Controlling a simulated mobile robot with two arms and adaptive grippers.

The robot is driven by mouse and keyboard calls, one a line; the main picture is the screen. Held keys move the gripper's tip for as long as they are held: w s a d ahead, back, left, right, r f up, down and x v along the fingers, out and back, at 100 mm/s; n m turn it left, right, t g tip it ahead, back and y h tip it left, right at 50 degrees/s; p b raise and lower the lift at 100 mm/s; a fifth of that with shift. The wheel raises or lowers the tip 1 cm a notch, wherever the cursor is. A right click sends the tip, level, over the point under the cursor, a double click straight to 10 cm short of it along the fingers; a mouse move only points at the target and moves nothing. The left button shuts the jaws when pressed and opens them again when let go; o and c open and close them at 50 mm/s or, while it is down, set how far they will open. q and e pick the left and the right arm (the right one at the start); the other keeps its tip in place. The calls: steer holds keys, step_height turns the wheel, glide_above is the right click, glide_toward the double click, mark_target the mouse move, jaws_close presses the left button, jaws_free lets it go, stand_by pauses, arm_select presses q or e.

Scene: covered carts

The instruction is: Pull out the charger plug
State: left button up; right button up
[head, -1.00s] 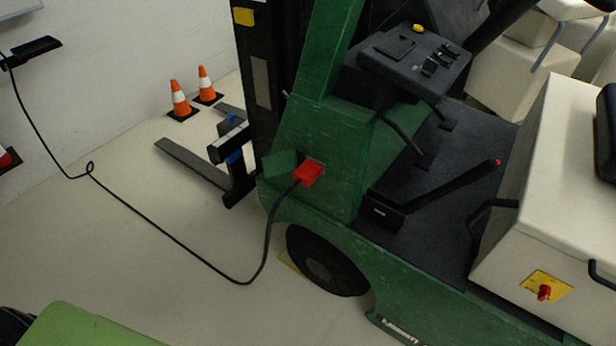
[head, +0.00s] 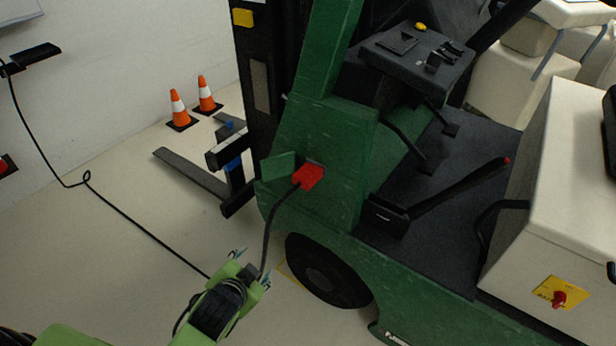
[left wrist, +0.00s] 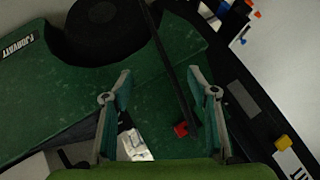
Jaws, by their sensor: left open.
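The red charger plug (head: 308,176) sits in the socket on the side of the green forklift (head: 325,135). A black cable (head: 270,225) hangs from the plug and runs across the floor to the wall at the left. My left gripper (head: 252,272) is below and left of the plug, apart from it, and overlaps part of the cable in the head view. In the left wrist view the plug (left wrist: 181,129) shows between the two spread, empty fingers of the left gripper (left wrist: 160,85), with the cable passing beyond them. My right gripper is not in view.
The forklift's front wheel (head: 328,270) is right of my left gripper. Two orange cones (head: 178,108) and the forks (head: 190,172) stand at the left. A wall holder (head: 30,58) carries the cable's other end. The floor at the left is mostly clear.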

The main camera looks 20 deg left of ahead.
arm_select(q)
steer(key=w+r+m+t+h, duration=0.1)
steer(key=w+r+m+t, duration=0.45)
steer(key=w, duration=0.65)
steer(key=m+t+h, duration=0.2)
steer(key=m+h, duration=0.4)
steer(key=m, duration=0.3)
glide_toward(308, 176)
steer(key=shift+w+a+f, duration=0.35)
steer(key=shift+w+f, duration=0.1)
steer(key=shift+w, duration=0.15)
steer(key=shift+w+a+f, duration=0.35)
steer(key=shift+w+f, duration=0.1)
steer(key=shift+w, duration=0.2)
steer(key=shift+w+d+m+h, duration=0.1)
steer(key=shift+d+m+h, duration=0.35)
steer(key=shift+m, duration=0.4)
steer(key=shift+r, duration=0.1)
steer(key=shift+w, duration=0.1)
steer(key=shift+b+x, duration=1.15)
steer(key=shift+x, duration=3.25)
